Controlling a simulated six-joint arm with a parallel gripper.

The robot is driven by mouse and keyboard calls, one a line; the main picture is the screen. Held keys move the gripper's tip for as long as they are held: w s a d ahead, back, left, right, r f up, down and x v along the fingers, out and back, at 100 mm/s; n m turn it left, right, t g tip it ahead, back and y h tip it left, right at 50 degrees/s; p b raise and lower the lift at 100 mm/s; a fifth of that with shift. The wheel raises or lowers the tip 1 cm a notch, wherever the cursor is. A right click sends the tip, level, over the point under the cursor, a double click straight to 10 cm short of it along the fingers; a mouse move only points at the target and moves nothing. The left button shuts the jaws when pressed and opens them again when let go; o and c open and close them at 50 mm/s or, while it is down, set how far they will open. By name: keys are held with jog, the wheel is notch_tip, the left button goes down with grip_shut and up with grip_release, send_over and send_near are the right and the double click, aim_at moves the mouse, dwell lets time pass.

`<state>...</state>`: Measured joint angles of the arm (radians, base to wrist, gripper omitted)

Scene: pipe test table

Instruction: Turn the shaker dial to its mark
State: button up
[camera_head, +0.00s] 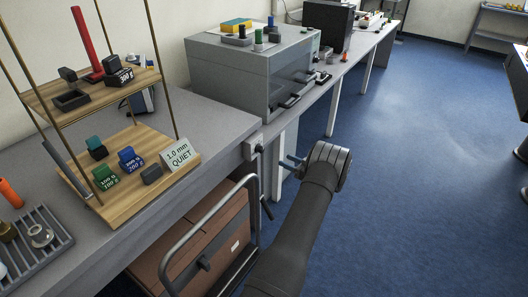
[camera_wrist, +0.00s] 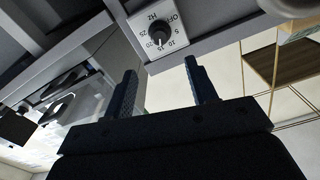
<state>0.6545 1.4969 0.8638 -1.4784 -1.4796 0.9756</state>
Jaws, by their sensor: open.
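The shaker dial (camera_wrist: 161,36) is a dark round knob on a white plate (camera_wrist: 178,52) with a printed scale of OFF, 5, 10, 15, 20, 25 and Hz. In the wrist view the plate appears turned over, and I cannot clearly read where the pointer stands. In the head view the dial (camera_head: 259,149) sits on the bench's front edge. My gripper (camera_wrist: 160,66) is open and empty, its two fingers apart on either side of the dial in the picture but short of it. In the head view my gripper (camera_head: 292,161) is right of the dial, not touching it.
A wooden two-level rack (camera_head: 150,180) with weights and a "1.0 mm QUIET" card (camera_head: 178,155) stands left of the dial. A grey cabinet (camera_head: 255,70) stands behind. A metal frame rail (camera_head: 205,225) is below the bench edge. The blue floor at right is clear.

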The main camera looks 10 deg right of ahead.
aim_at(263, 150)
jog(key=x, duration=1.3)
jog(key=shift+s, duration=0.1)
jog(key=shift+d, duration=0.1)
jog(key=c, duration=1)
